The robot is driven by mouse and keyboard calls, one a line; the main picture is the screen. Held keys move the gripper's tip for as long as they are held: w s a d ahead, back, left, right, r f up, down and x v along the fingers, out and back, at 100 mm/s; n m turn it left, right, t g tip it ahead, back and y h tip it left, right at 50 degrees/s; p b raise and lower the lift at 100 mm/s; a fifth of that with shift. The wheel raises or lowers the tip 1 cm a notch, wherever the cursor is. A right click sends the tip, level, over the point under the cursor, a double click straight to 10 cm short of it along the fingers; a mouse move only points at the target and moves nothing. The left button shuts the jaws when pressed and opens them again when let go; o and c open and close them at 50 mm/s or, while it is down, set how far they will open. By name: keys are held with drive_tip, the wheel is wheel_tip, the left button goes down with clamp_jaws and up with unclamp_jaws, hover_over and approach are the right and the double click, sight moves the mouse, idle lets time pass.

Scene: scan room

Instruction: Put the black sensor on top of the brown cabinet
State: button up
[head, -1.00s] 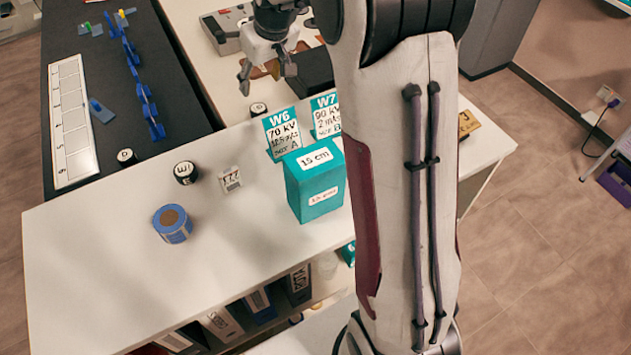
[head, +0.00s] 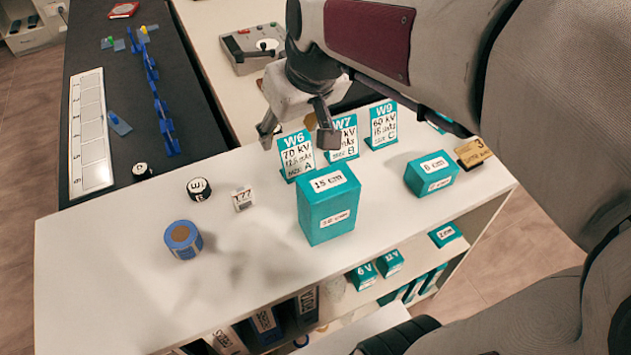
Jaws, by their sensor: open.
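My gripper (head: 298,136) is open and empty, with its fingers pointing down above the white counter, by the W6 card. I see no thing that is clearly the black sensor. A dark shape (head: 352,97) shows partly behind my gripper and arm; I cannot tell what it is. Two small black-and-white cylinders, one marked W E (head: 199,189) and one farther back (head: 142,171), are at the left. No brown cabinet can be made out; a small brown plaque marked 3 (head: 474,152) sits at the counter's right end.
On the white counter (head: 100,270) are a teal 15 cm box (head: 328,205), a smaller teal box (head: 432,174), a blue roll (head: 183,240), a T77 cube (head: 243,199) and upright W6 (head: 297,157), W7 (head: 343,140) and W9 (head: 383,125) cards. The counter's front left is clear.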

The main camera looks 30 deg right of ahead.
drive_tip(key=s, duration=0.6)
drive_tip(key=s+a, duration=0.1)
drive_tip(key=s, duration=0.2)
drive_tip(key=s+f+m, duration=0.1)
drive_tip(key=s+f, duration=0.1)
drive_tip(key=s, duration=0.5)
drive_tip(key=shift+s+f, duration=0.15)
